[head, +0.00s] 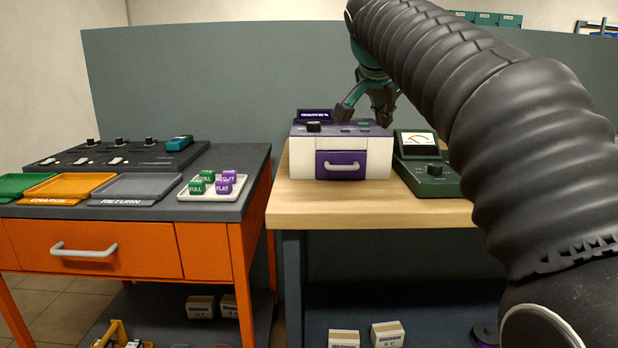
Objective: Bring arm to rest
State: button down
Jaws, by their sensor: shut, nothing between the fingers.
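My arm (520,150) comes in from the lower right of the head view and reaches up and back, covering much of the right side. My gripper (368,114) hangs from its far end, in front of the grey partition and above the rear of the purple and white box. It is shut and holds nothing. The arm's own links hide part of the gripper.
The purple and white box (306,163) and a green meter (428,179) stand on the wooden bench (350,214). Left, an orange table holds a dark control panel (105,160), coloured trays and a white tray (211,196) of green and purple blocks. Boxes (388,334) lie below.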

jog(key=s+a+f+n+g+y, duration=0.1)
jog(key=s+f+n, duration=0.3)
jog(key=f, duration=0.5)
jog(key=s+f+n+g+y, duration=0.1)
jog(key=s+f+n, duration=0.35)
jog(key=f, duration=0.35)
jog(key=s+d+f, duration=0.1)
jog(key=s+f, duration=0.7)
jog(key=s, duration=0.3)
jog(key=s+d+f+n+y, duration=0.1)
jog(key=s+f, duration=0.7)
jog(key=s, duration=0.3)
jog(key=shift+s+d+g, duration=0.3)
jog(key=shift+s+g, duration=0.05)
jog(key=shift+g, duration=0.05)
